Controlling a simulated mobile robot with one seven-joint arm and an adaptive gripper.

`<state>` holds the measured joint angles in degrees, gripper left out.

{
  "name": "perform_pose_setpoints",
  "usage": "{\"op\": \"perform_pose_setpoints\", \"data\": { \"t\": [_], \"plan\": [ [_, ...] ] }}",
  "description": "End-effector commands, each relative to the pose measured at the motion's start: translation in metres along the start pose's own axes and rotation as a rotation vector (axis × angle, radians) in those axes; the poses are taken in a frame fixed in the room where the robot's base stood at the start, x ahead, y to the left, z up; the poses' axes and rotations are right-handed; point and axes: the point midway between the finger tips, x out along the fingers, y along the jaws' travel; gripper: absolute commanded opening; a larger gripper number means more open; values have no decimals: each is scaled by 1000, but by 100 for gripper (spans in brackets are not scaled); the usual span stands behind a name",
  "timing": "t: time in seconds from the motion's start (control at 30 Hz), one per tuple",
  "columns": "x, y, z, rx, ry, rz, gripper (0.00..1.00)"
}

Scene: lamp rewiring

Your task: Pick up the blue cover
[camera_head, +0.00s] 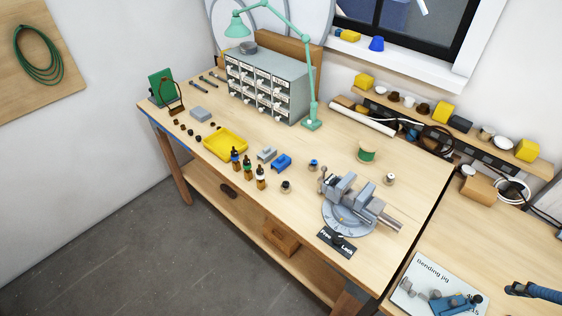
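A small blue piece (281,163) lies on the workbench near the middle, and it looks like the blue cover. It sits just right of a small grey block (266,154) of similar size. Another blue object (376,44), cup-shaped, stands on the windowsill. The frame does not show for certain which of them is named the cover. My gripper is not in view.
Several dropper bottles (248,168) and a yellow tray (226,144) stand left of the blue piece. A grey vise (349,201) stands to its right. A drawer cabinet (268,85) and green lamp (312,60) stand behind.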

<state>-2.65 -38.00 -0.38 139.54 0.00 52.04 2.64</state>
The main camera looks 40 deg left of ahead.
Motion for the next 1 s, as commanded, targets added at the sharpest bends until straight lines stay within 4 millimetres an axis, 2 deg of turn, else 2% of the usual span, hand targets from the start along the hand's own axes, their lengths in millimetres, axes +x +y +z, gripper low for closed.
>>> {"op": "perform_pose_setpoints", "data": {
  "t": [0.03, 0.47, 0.77, 1.0],
  "plan": [
    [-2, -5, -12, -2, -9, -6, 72],
    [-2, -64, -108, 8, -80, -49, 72],
    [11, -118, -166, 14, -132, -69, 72],
    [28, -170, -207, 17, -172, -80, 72]
  ]
}}
